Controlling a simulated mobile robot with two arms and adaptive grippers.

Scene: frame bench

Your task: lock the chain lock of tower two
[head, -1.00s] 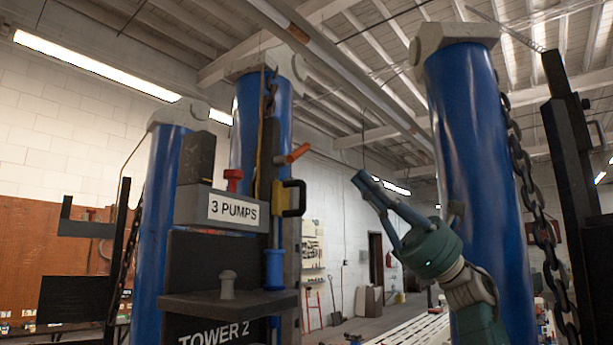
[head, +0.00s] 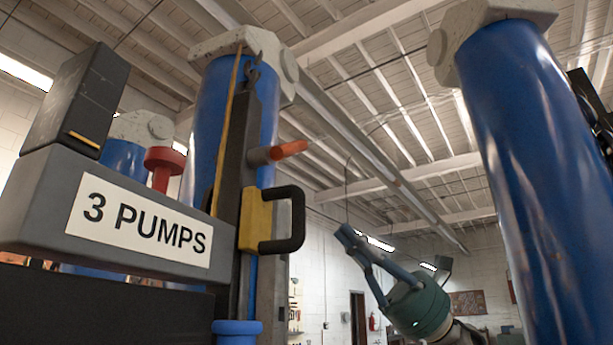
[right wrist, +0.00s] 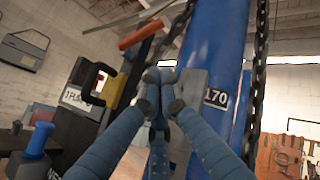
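Tower two's blue column (head: 212,125) stands left of centre in the head view. Its dark upright carries a red-orange lever (head: 278,152) sticking out to the right. Below the lever is a yellow block (head: 256,222) with a black D-shaped handle (head: 287,220). The frames do not label which part is the chain lock. My right gripper (head: 346,234) is right of the black handle in the picture, apart from it. In the right wrist view its blue fingertips (right wrist: 159,80) meet with nothing visible between them. The lever (right wrist: 146,33) shows above them. My left gripper is out of view.
A grey box labelled "3 PUMPS" (head: 138,218) with a red knob (head: 164,166) is at the left. A blue knob (head: 237,331) is below the yellow block. Another blue column (head: 545,180) stands at the right. A chain (right wrist: 258,75) hangs along a column in the wrist view.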

